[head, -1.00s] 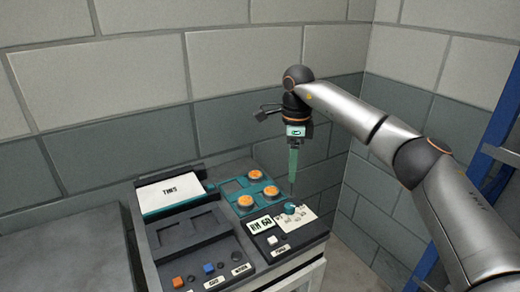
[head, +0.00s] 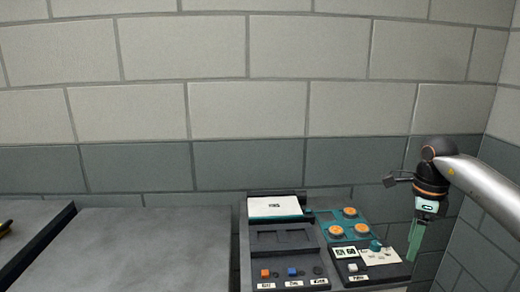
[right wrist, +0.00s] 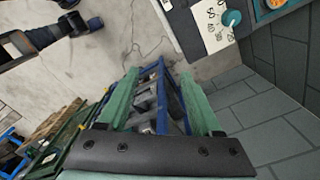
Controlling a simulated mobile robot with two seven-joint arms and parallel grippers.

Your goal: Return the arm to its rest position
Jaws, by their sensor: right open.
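My right gripper (head: 411,261) hangs with its green fingers pointing down at the right of the head view, beside the right edge of the control console (head: 240,262). In the right wrist view its two green fingers (right wrist: 158,74) stand apart with nothing held between them. The teal knob (head: 375,246) on the console's white label plate is left of the fingers, apart from them. It also shows at the top of the right wrist view (right wrist: 231,18). My left gripper is not in view.
The console has orange buttons (head: 349,212) and a white card (head: 274,207). A bare grey bench top (head: 150,250) lies to its left. A block wall (head: 250,110) stands behind. A blue frame (right wrist: 160,90) and wooden pallets (right wrist: 50,125) show in the right wrist view.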

